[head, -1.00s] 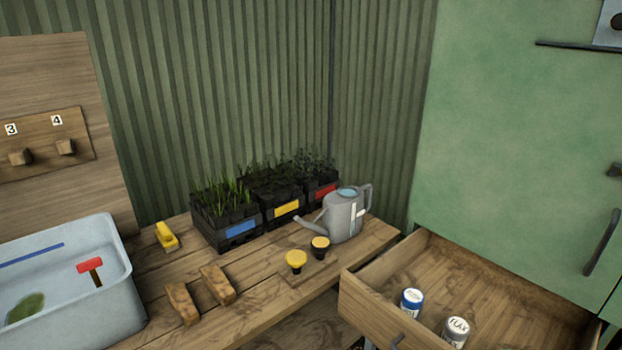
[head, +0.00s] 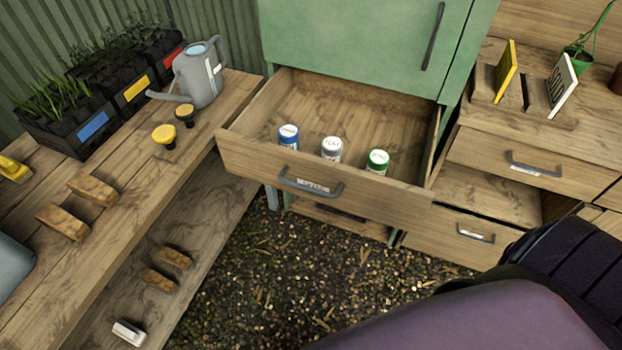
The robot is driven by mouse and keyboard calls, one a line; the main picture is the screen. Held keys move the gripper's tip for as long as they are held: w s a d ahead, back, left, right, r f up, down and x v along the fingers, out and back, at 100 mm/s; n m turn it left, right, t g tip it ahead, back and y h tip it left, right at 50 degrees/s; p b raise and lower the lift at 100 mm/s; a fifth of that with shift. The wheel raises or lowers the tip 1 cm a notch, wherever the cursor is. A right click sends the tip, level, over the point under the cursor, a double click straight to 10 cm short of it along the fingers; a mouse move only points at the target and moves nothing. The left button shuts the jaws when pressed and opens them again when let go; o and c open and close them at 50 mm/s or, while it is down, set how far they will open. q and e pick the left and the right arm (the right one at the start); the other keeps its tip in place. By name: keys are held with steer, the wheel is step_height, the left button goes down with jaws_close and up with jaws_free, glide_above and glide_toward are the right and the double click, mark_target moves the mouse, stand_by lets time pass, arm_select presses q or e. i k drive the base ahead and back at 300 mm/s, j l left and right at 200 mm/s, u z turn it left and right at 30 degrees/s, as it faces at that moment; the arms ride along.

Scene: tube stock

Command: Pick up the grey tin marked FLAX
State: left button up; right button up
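The grey tin marked FLAX (head: 331,152) stands upright in the open wooden drawer (head: 300,185), close behind its front wall. It is the middle one of three tins. A blue tin (head: 289,138) stands to its left and a green tin (head: 377,163) to its right, with small gaps between them. The drawer front hides the lower part of the tins. Neither gripper shows in the head view. A large dark and purple part of my own body fills the bottom right.
The drawer sticks out below a green cabinet (head: 365,40). A bench on the left holds planter crates, a grey watering can (head: 200,75) and wooden blocks. On the right is a counter with a yellow board (head: 506,70) and a partly open lower drawer (head: 470,232). Gravel floor lies between.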

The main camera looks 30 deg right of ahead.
mark_target(332, 146)
steer(key=z, duration=1)
